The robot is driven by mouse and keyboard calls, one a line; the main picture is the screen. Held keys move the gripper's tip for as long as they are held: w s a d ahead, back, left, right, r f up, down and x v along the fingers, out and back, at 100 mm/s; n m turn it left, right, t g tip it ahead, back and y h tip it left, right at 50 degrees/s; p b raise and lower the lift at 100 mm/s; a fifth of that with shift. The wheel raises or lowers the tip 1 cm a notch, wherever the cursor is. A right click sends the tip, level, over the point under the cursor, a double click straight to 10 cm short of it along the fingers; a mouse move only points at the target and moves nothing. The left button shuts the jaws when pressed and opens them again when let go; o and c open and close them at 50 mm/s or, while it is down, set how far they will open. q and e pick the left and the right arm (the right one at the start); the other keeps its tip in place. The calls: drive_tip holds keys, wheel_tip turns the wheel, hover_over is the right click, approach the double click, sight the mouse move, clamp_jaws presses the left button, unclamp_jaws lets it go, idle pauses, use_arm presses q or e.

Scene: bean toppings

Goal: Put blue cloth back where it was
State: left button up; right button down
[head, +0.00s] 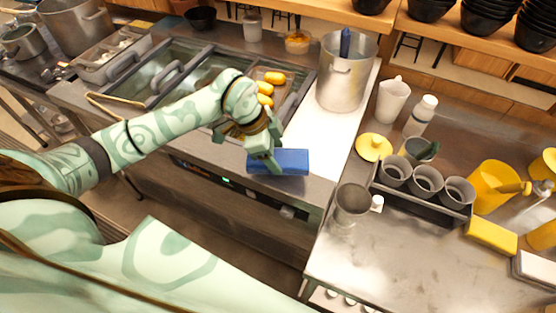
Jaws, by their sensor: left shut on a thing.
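The blue cloth (291,161) is a flat, folded blue rectangle at the front edge of the steel counter, in the middle of the head view. My left gripper (268,160) is at the cloth's left part and is shut on it. The fingers cover part of the cloth's left side. I cannot tell whether the cloth is resting on the counter or held just above it. My right gripper is not in view.
A tall steel pot (341,85) stands behind the cloth on a white board (331,139). A tray with orange food (270,78) lies behind my left wrist. On the right counter are a steel cup (351,201), a holder with grey cups (428,182) and a yellow block (491,238).

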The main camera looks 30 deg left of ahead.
sight(278, 161)
use_arm(q)
drive_tip(key=shift+w+d+f, duration=0.1)
drive_tip(key=shift+w+f, duration=0.05)
drive_tip(key=shift+f, duration=0.05)
drive_tip(key=shift+w+d+f, duration=0.1)
drive_tip(key=shift+w+f, duration=0.05)
drive_tip(key=shift+f, duration=1.6)
drive_tip(key=shift+f, duration=0.1)
drive_tip(key=o, duration=1)
drive_tip(key=shift+c, duration=0.2)
drive_tip(key=v, duration=1.2)
drive_tip(key=shift+d+p, duration=0.1)
drive_tip(key=shift+p, duration=0.25)
